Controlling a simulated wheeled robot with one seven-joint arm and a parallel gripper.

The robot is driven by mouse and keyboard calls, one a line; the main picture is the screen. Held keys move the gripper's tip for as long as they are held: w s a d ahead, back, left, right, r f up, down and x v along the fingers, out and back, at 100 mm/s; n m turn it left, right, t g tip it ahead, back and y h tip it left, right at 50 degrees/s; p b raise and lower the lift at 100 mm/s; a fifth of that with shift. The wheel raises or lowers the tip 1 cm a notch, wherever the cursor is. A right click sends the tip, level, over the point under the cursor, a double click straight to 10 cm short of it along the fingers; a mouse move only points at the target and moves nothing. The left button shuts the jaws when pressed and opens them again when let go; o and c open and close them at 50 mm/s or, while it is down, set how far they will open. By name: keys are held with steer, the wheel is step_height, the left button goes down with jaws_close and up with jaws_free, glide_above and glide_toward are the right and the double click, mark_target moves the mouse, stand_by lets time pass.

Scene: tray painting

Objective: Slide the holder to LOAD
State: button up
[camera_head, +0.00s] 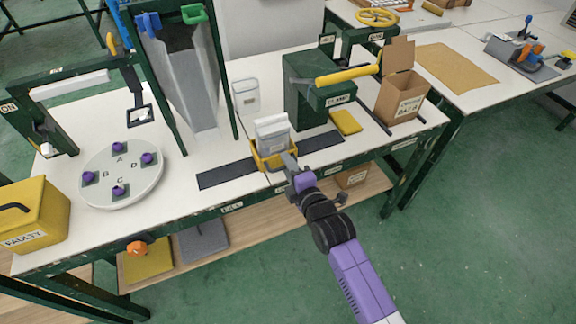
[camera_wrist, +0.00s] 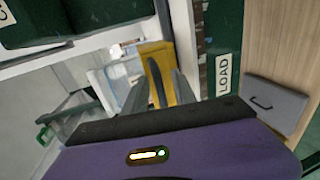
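The yellow holder (camera_head: 262,160) sits on the dark track (camera_head: 228,174) on the bench, with a pale pouch-like container (camera_head: 272,130) in it. My gripper (camera_head: 290,162) is at the holder's front side. In the wrist view the holder (camera_wrist: 158,52) is ahead of my gripper (camera_wrist: 160,88). A dark curved handle (camera_wrist: 157,88) shows between the two fingers, which stand apart with gaps beside it. Contact with the handle is hard to judge. The LOAD label (camera_wrist: 222,76) is on the green bench edge, right of the holder in the wrist view.
A green press (camera_head: 308,100) with a yellow lever stands right of the holder. A yellow pad (camera_head: 345,122) and a cardboard box (camera_head: 402,97) are further right. A round plate (camera_head: 125,195) and a yellow FAULTY bin (camera_head: 38,215) stand left. The track is bare on both sides of the holder.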

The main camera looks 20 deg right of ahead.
steer(key=shift+s, duration=0.1)
steer(key=v, duration=0.7)
steer(key=shift+s, duration=0.35)
steer(key=shift+r, duration=0.1)
step_height(320, 180, up, 4)
steer(key=m+t, duration=0.1)
steer(key=m, duration=0.4)
steer(key=s+r+m, duration=0.2)
steer(key=s+m, duration=0.2)
steer(key=s, duration=0.8)
steer(key=s+r+m+g, duration=0.1)
steer(key=s+m, duration=0.3)
steer(key=s, duration=0.8)
steer(key=s+r+m, duration=0.2)
steer(key=s+m, duration=0.3)
steer(key=s, duration=0.7)
steer(key=shift+a+r+g, duration=0.35)
steer(key=shift+a+g, duration=0.05)
steer(key=shift+a, duration=0.05)
